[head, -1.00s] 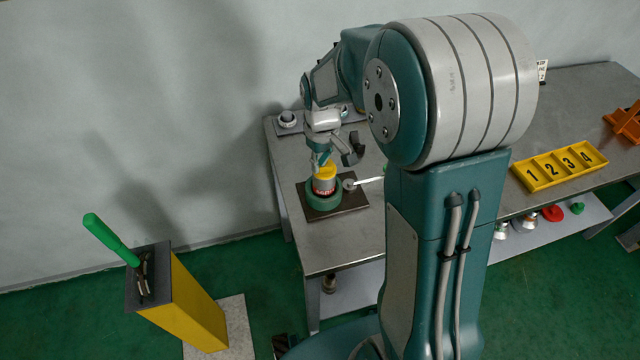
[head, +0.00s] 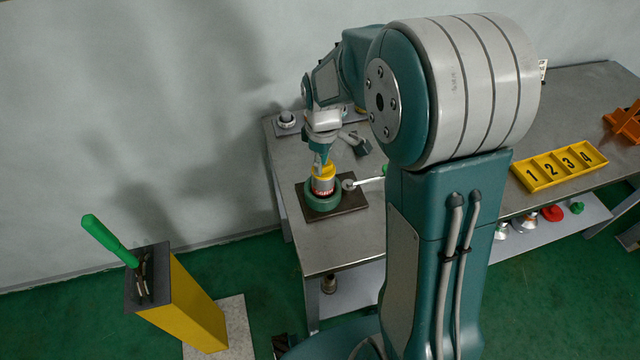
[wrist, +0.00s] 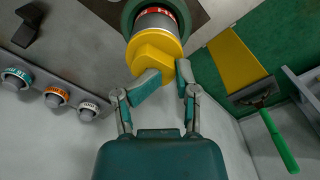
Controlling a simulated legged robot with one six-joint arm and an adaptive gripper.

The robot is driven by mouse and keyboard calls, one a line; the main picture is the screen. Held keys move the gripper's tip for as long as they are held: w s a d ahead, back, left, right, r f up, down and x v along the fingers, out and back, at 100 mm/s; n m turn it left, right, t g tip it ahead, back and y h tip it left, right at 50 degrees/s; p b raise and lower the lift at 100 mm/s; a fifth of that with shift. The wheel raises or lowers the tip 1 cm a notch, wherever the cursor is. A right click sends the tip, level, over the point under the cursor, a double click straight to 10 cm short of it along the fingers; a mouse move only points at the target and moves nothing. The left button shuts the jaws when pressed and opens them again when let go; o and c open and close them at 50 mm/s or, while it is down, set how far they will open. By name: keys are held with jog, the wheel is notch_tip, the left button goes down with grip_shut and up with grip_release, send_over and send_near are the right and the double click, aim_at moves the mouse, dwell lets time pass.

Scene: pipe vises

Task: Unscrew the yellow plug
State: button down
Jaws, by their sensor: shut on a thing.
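The yellow plug (wrist: 155,52) sits on top of a grey pipe with a red marked band (wrist: 158,17), upright in a round green vise (head: 322,200). In the head view the plug (head: 325,170) is partly hidden by my gripper. My gripper (wrist: 167,80) reaches down from above, its two fingers closed on the raised yellow grip of the plug. In the head view my gripper (head: 322,157) is right over the plug. The plug's threads are hidden.
The vise stands on a dark plate (head: 350,198) at the bench's left end, its handle (head: 366,182) pointing right. Several ringed fittings (wrist: 56,97) line the back. A yellow numbered tray (head: 560,166) lies right. A yellow post (head: 190,300) with a green lever (head: 110,240) stands left.

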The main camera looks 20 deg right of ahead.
jog(key=n, duration=0.3)
jog(key=d+n, duration=0.1)
jog(key=n, duration=0.2)
jog(key=shift+r+n, duration=0.1)
jog(key=shift+n, duration=1.5)
jog(key=shift+a, duration=0.1)
jog(key=n, duration=0.3)
jog(key=shift+w, duration=0.15)
jog(key=shift+n, duration=0.9)
jog(key=n, duration=0.4)
jog(key=shift+w+d+n, duration=0.25)
jog(key=shift+w+n, duration=0.05)
jog(key=shift+n, duration=0.1)
jog(key=shift+a, duration=0.1)
